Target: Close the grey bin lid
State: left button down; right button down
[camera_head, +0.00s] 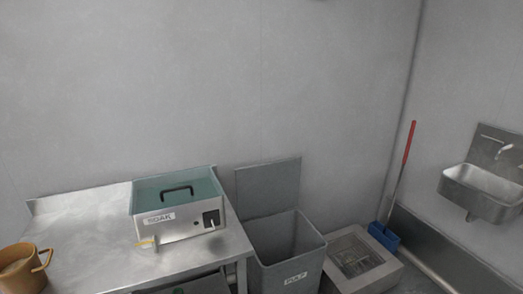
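The grey bin (290,260) stands on the floor just right of the steel table. It carries a white label that reads PULP. Its grey lid (268,187) is open and stands upright at the back of the bin, near the wall. The bin's mouth is uncovered, and the part of the inside that shows looks empty; the bottom is hidden. Neither of my grippers shows in the head view.
The steel table (95,240) fills the lower left. On it stand a soak box (178,205) with a black handle and an orange mug (22,268). Right of the bin are a floor basin (360,262), a red-handled mop (408,145) and a wall sink (483,188).

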aim_at(263, 190)
jog(key=i+l+u, duration=0.2)
jog(key=i+l, duration=0.7)
